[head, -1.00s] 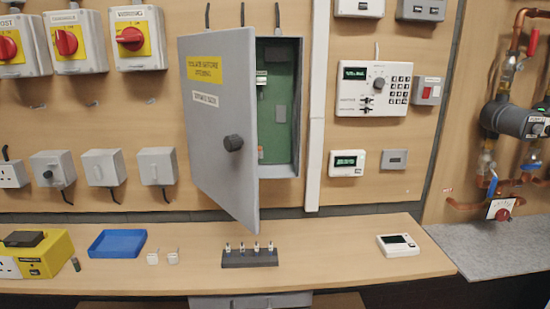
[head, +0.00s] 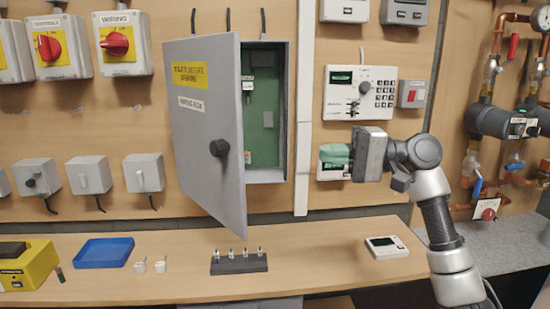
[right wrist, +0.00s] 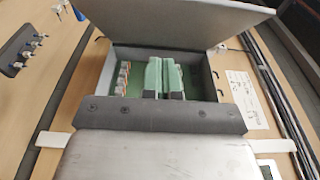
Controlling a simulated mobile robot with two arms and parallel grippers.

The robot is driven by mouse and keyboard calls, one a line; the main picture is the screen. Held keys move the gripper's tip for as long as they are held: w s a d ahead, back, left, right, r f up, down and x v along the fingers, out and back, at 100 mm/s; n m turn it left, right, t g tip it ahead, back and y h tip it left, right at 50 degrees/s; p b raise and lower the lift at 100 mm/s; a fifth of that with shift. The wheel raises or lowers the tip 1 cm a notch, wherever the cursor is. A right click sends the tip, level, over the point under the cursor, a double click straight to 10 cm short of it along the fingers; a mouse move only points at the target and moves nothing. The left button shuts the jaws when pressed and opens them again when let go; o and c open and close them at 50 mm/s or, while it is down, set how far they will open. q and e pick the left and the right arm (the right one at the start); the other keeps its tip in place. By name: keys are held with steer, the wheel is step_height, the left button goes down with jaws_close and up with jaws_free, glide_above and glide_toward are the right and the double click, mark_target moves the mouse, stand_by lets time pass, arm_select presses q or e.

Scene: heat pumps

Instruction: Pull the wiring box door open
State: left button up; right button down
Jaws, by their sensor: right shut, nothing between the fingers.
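The grey wiring box door (head: 207,130) stands partly open in the head view, swung out to the left with a black round knob (head: 219,148) and yellow and white labels. Through the gap shows the wiring box (head: 292,110) with its green inside. My right gripper (head: 334,157) has green fingers and is shut and empty, to the right of the box and apart from the door. In the right wrist view the fingers (right wrist: 163,77) point toward the open box (right wrist: 215,75), with the door (right wrist: 180,22) above. My left gripper is not in view.
A keypad panel (head: 385,93) is on the wall above my right gripper, and a white trunking strip (head: 304,150) runs beside the box. On the bench below are a dark terminal strip (head: 239,265), a blue tray (head: 103,252) and a white meter (head: 387,247).

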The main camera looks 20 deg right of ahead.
steer(key=s+a+p+x, duration=0.1)
steer(key=p+x, duration=0.3)
steer(key=x, duration=0.8)
steer(key=shift+s+a+p, duration=0.3)
steer(key=shift+s+a, duration=0.1)
steer(key=shift+s, duration=0.1)
steer(key=shift+f, duration=0.1)
